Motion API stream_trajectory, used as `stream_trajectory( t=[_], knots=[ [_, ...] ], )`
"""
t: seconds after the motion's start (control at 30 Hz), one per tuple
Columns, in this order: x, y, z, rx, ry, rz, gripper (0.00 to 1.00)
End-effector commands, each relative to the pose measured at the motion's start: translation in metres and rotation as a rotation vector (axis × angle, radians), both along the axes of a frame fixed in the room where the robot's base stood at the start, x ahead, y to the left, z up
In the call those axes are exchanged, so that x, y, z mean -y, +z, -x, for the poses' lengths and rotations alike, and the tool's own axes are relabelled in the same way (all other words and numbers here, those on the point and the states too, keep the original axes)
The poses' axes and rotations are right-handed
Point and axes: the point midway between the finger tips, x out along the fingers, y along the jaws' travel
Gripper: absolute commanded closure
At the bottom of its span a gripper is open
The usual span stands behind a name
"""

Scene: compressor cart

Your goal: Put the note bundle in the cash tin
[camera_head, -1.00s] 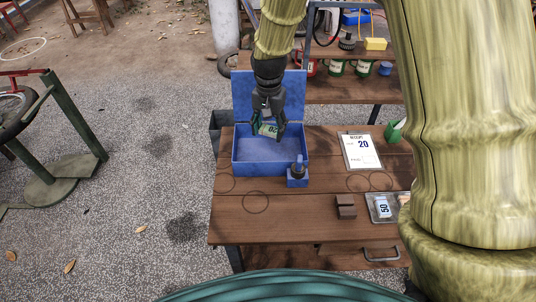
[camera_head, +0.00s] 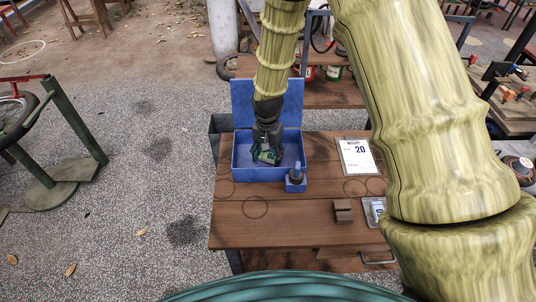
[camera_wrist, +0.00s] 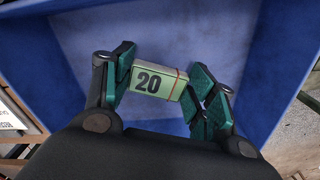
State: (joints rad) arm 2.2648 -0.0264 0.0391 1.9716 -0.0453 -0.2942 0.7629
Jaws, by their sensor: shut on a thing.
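The note bundle (camera_head: 268,157) is a green block marked 20 with a reddish band. It also shows in the wrist view (camera_wrist: 158,81). My gripper (camera_head: 268,153) is shut on it, one finger at each end, in the wrist view (camera_wrist: 160,85). The blue cash tin (camera_head: 258,174) stands open on the wooden table with its lid raised at the back. The bundle is low, within the outline of the tin's walls. In the wrist view the tin's blue inside (camera_wrist: 195,35) surrounds it. I cannot tell whether the bundle touches the tin's floor.
A small blue holder with a dark knob (camera_head: 296,179) stands at the tin's front right corner. The table's front left is clear.

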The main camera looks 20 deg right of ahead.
Motion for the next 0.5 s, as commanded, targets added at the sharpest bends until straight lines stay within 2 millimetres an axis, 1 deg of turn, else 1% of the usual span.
stream_trajectory(
  t=[0.1,0.47,0.5],
  knots=[
    [0.0000,-0.0064,0.0002,0.000,0.001,0.000,0.56],
    [-0.0002,-0.0100,-0.0002,0.000,0.001,0.000,0.56],
    [-0.0001,-0.0101,-0.0003,0.001,0.001,0.000,0.42]
  ],
)
